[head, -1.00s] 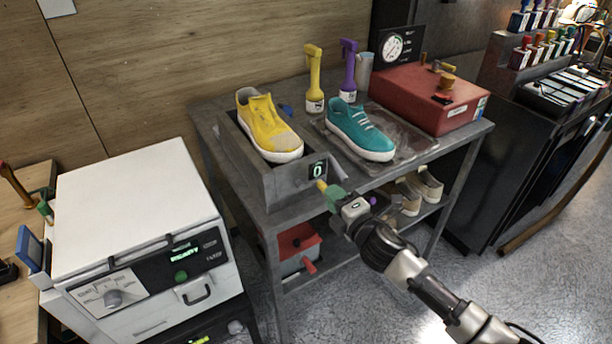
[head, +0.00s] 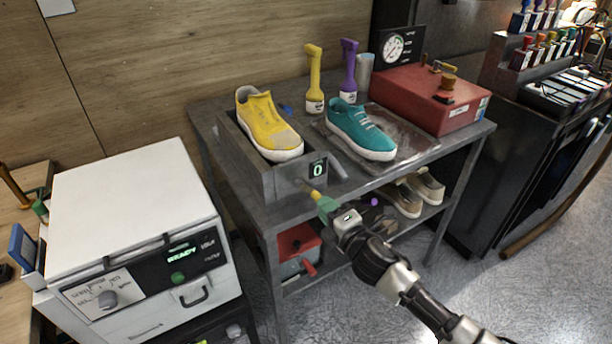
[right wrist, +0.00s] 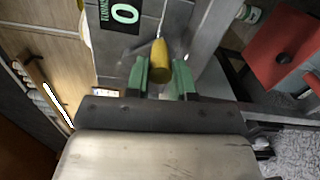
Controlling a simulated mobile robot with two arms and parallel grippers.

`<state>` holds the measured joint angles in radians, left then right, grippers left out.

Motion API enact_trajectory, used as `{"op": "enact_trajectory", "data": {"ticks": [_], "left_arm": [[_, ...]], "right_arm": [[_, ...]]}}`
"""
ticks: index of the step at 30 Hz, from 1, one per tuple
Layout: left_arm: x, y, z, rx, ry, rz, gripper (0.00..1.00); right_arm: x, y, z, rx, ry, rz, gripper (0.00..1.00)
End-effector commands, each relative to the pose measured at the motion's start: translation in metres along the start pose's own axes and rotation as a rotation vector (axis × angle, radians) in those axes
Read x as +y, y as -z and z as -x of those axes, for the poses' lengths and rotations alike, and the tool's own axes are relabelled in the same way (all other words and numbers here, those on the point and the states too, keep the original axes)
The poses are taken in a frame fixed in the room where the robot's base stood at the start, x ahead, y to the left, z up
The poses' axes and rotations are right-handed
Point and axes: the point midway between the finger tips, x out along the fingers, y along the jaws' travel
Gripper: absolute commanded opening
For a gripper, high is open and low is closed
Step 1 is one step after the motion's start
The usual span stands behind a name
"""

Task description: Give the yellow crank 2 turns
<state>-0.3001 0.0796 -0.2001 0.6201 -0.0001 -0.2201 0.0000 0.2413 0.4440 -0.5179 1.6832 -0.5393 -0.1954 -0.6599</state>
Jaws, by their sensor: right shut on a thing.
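The yellow crank (head: 315,194) sticks out from the front of the grey box (head: 283,183) that holds the yellow sneaker (head: 268,125). The box's small display (head: 318,170) reads 0. My right gripper (head: 325,203) has green fingers and is shut on the crank's handle. In the right wrist view the yellow handle (right wrist: 160,58) sits between the two green fingertips (right wrist: 161,73), below the display (right wrist: 123,13). The crank's arm behind the handle is hard to make out. My left gripper is not in view.
A teal sneaker (head: 361,131) lies on a dark tray (head: 405,150) on the bench. Yellow (head: 314,80) and purple (head: 348,70) bottles stand behind. A red box (head: 430,98) is at right, a white machine (head: 135,215) at left. Shoes and a red bin (head: 299,240) occupy the lower shelf.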

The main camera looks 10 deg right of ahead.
Motion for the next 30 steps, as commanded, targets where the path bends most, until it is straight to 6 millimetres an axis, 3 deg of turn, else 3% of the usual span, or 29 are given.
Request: {"op": "enact_trajectory", "data": {"ticks": [30], "left_arm": [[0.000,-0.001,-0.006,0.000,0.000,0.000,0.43]], "right_arm": [[-0.008,0.019,0.000,0.001,0.001,0.000,0.16]]}}
